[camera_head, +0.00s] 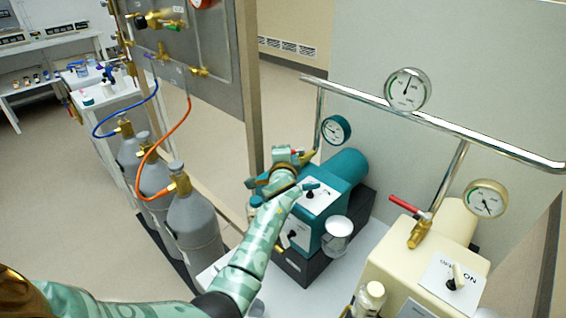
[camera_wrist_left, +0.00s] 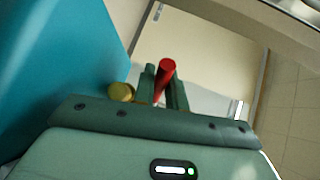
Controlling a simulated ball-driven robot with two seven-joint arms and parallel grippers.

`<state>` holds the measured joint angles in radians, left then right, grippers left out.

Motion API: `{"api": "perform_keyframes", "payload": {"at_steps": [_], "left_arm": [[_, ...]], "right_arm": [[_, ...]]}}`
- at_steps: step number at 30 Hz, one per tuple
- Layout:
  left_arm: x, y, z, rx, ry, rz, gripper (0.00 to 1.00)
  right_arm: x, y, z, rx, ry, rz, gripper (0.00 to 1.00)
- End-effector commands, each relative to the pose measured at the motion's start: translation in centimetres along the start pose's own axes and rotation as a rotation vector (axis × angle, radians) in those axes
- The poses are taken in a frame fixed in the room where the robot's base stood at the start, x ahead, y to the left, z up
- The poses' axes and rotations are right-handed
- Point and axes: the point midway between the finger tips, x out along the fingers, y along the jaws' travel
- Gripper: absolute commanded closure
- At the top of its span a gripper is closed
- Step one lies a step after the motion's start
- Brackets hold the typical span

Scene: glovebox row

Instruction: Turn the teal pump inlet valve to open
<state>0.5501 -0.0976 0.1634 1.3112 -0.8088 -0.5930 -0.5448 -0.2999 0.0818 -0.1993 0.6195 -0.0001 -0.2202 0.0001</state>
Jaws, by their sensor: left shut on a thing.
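The teal pump (camera_head: 345,172) stands on a dark base on the bench, with its brass inlet valve (camera_head: 309,158) at its back left below a teal-rimmed gauge (camera_head: 336,130). My left gripper (camera_head: 288,155) reaches over the pump's left side to this valve. In the left wrist view the red valve lever (camera_wrist_left: 164,78) stands between the fingers of my left gripper (camera_wrist_left: 166,92), which is shut on it. A round brass part (camera_wrist_left: 121,92) shows beside the fingers. My arm and gripper hide most of the lever in the head view. My right gripper is out of view.
A cream pump (camera_head: 440,255) with its own red lever (camera_head: 405,207) stands to the right. A chrome pipe (camera_head: 430,118) with a gauge (camera_head: 407,90) runs overhead. Grey gas cylinders (camera_head: 193,222) with hoses stand left. A clear cup (camera_head: 338,232) hangs at the teal pump's front.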

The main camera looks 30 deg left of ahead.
Motion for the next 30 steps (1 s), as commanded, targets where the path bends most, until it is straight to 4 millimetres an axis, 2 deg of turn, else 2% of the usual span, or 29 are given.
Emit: {"api": "perform_keyframes", "payload": {"at_steps": [1, 6, 16, 17, 18, 19, 30], "left_arm": [[0.03, 0.46, -0.06, 0.001, -0.006, 0.005, 1.00], [0.06, 0.31, -0.11, -0.003, -0.017, 0.004, 1.00], [0.05, 0.24, -0.11, -0.004, -0.018, 0.004, 1.00], [0.05, 0.24, -0.11, -0.004, -0.018, 0.004, 0.81], [0.05, 0.24, -0.11, -0.004, -0.018, 0.003, 0.70], [0.06, 0.22, -0.11, -0.004, -0.018, 0.003, 0.65], [0.05, 0.30, -0.11, -0.003, -0.017, 0.004, 0.65]], "right_arm": [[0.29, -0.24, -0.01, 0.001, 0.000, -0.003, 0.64], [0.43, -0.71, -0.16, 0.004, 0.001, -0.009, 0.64], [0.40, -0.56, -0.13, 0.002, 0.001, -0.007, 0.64], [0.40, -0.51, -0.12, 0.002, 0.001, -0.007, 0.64], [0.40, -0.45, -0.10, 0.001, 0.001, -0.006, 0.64], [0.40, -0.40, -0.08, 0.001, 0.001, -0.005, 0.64], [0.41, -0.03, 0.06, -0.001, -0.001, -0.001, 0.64]]}}
